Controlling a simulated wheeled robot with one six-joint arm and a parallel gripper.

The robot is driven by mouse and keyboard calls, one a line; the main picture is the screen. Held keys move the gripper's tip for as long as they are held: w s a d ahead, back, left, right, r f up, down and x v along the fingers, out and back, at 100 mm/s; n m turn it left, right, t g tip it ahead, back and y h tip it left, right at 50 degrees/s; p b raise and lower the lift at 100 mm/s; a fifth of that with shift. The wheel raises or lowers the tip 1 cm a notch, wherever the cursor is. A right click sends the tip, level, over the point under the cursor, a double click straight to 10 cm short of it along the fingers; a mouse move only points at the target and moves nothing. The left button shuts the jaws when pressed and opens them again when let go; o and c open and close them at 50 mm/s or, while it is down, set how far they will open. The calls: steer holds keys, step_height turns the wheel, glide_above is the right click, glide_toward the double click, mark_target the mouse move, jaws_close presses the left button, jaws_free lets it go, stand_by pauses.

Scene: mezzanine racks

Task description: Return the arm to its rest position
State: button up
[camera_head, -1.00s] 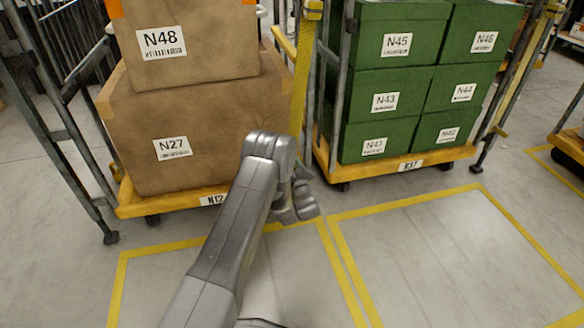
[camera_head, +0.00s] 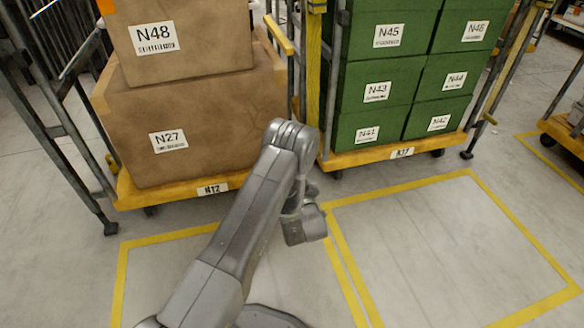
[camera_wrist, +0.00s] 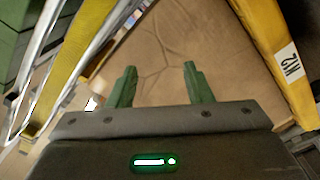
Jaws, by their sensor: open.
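My gripper (camera_wrist: 160,88) shows in the wrist view with its two green fingers spread apart and nothing between them. The gripper's fingers are hidden in the head view.
A yellow cart (camera_head: 180,194) at left carries brown boxes N27 (camera_head: 205,125) and N48 (camera_head: 195,62). A second cart (camera_head: 370,157) carries several green boxes (camera_head: 376,75). Metal frames and yellow posts stand around them. The yellow-marked floor (camera_head: 440,250) at right is clear.

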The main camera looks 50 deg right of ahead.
steer(key=shift+s+a, duration=0.35)
steer(key=shift+s, duration=0.15)
steer(key=b+x, duration=0.4)
steer(key=x, duration=0.9)
steer(key=shift+w+d, duration=0.2)
steer(key=shift+w, duration=0.15)
